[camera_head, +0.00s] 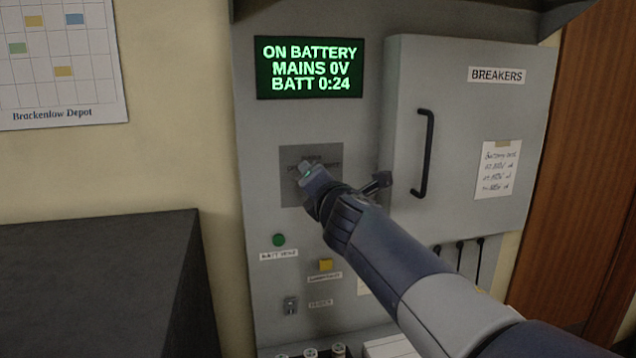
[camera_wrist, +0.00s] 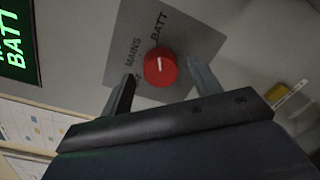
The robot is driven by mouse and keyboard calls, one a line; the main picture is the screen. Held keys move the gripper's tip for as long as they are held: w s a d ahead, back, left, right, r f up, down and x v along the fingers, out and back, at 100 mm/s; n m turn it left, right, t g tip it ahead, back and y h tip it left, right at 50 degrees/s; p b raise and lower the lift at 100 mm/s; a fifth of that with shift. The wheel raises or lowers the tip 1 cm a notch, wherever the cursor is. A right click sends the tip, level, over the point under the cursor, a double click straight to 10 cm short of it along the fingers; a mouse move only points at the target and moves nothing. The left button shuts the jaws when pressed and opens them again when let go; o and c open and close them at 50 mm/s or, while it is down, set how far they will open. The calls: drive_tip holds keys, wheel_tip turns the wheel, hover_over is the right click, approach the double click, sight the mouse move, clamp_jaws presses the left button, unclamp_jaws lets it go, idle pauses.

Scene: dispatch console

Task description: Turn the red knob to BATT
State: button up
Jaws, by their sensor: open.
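The red knob (camera_wrist: 160,67) shows in the wrist view, round with a short white mark on its face. The mark runs nearly upright in the picture, its upper end toward the BATT side. The knob sits on a grey plate (camera_wrist: 190,40) with the labels MAINS (camera_wrist: 132,54) and BATT (camera_wrist: 158,28); another label is partly hidden. My gripper (camera_wrist: 161,72) is open, one finger on each side of the knob in the picture, with gaps showing. In the head view my gripper (camera_head: 308,172) is in front of the plate (camera_head: 290,155) and hides the knob.
A green screen (camera_head: 310,68) reads ON BATTERY, MAINS 0V, BATT 0:24. The breakers door (camera_head: 455,100) with its black handle (camera_head: 424,155) is close on the right. A green button (camera_head: 279,240), a yellow button (camera_head: 325,264) and a small switch (camera_head: 290,305) are below.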

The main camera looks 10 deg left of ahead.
drive_tip(key=v, duration=1)
drive_tip(key=shift+w+f, duration=0.1)
drive_tip(key=x, duration=1)
drive_tip(key=shift+w+a, duration=0.2)
drive_tip(key=shift+w, duration=0.1)
